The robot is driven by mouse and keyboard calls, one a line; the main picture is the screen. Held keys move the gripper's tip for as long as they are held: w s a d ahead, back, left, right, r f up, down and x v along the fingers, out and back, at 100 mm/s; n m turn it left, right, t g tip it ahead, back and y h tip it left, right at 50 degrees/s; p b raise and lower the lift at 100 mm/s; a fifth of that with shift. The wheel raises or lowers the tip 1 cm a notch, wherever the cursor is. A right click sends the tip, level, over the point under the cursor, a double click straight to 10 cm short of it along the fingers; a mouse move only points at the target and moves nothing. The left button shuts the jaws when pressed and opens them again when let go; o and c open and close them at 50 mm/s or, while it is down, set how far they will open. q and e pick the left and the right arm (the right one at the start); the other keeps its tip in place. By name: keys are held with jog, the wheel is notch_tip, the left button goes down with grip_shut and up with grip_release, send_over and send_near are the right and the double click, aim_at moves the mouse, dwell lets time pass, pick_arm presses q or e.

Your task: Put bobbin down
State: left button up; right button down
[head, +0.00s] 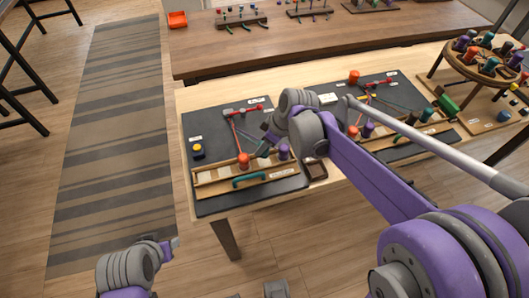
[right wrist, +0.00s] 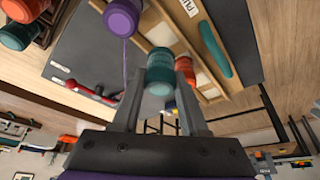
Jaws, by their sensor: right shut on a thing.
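My right gripper (right wrist: 160,95) is shut on a teal bobbin (right wrist: 160,72), which sits between its two fingers in the right wrist view. In the head view my right wrist hangs over the left black board (head: 203,206) and mostly hides the held bobbin. An orange-red bobbin (head: 243,160) stands at the wooden rack (head: 207,190) to the left, and a purple bobbin (head: 283,152) to the right. The purple one also shows in the right wrist view (right wrist: 122,18). My left gripper (head: 170,244) is low at the left, away from the table; its jaws are unclear.
A yellow-topped bobbin (head: 197,149) stands on the board's left part, and a red cord frame (head: 247,110) lies behind. A small dark tray (head: 316,171) is between the boards. A round stand (head: 462,62) with several bobbins is at the right. Floor at left is clear.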

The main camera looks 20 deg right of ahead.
aim_at(264, 153)
jog(key=shift+f, duration=1.85)
jog(key=shift+f+b, duration=0.35)
jog(key=shift+b, duration=0.05)
jog(key=shift+c, duration=2.2)
grip_release()
jog(key=shift+r, duration=0.1)
